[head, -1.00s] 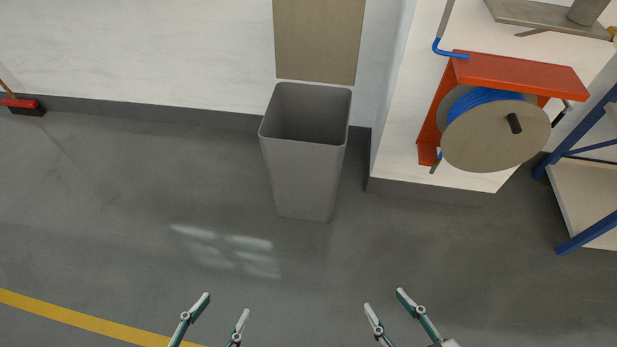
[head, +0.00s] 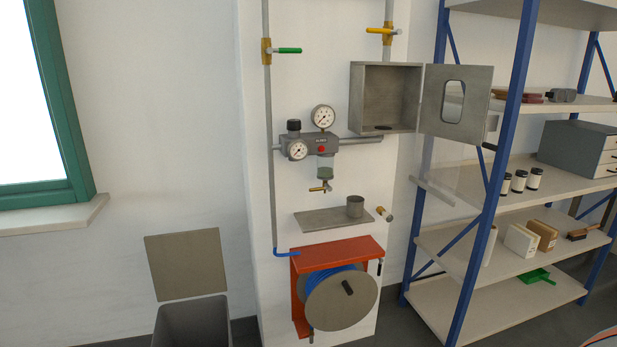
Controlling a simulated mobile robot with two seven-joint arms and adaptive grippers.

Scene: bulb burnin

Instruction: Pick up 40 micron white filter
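No item is readable as a 40 micron white filter. Several small white cylinders with dark tops (head: 518,182) stand on the middle shelf of the blue rack at the right; their labels are too small to read. A white box (head: 521,240) and a tan box (head: 543,235) stand side by side on the shelf below. The regulator unit (head: 310,146) with two gauges is on the wall pillar, with a small bowl hanging under it. A grey cup (head: 355,206) stands on the small wall shelf (head: 318,220) below. Neither gripper is in view.
An open grey metal box (head: 388,97) has its windowed door (head: 455,100) swung out to the right, near the rack post (head: 510,110). A red hose reel bracket (head: 337,252) juts out below the small shelf. A grey bin (head: 192,322) stands at lower left.

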